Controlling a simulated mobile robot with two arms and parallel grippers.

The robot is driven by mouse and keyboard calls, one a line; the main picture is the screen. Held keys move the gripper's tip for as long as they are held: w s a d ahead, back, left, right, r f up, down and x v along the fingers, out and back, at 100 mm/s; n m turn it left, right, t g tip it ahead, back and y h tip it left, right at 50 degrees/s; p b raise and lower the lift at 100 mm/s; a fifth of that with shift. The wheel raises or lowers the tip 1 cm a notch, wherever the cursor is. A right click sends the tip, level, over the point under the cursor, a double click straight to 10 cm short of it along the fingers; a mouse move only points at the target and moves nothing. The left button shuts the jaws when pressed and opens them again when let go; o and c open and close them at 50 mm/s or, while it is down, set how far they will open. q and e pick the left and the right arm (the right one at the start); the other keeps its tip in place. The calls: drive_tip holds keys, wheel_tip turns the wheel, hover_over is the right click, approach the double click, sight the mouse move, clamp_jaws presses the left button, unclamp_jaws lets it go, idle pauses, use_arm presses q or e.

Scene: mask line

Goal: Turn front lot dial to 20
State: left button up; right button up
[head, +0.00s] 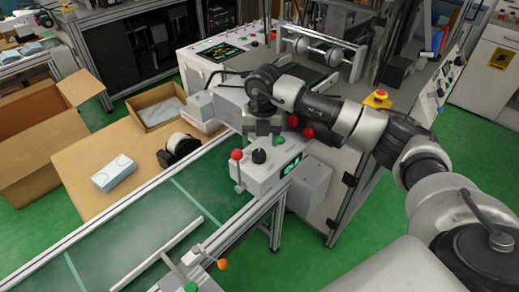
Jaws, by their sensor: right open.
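A white control box (262,176) stands at the end of the conveyor. A black dial (259,156) sits on its top. A small green display (291,165) is on its front; I cannot read its digits. My right gripper (262,138) reaches in from the right and points down, just above the dial. Its fingers are open and apart, with nothing seen between them. I cannot tell whether the fingertips touch the dial. My left gripper is not in view.
A red-knobbed lever (237,156) stands just left of the dial. A green button (281,140) is close behind it. A wooden table (85,160) holds a pale blue pack (113,173) and a black-and-white roll (180,148). The conveyor (150,235) runs to the lower left.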

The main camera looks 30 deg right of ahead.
sight(261, 153)
wheel_tip(261, 153, up, 6)
drive_tip(key=shift+d+f, duration=0.1)
drive_tip(key=shift+s, duration=0.1)
idle(0.5)
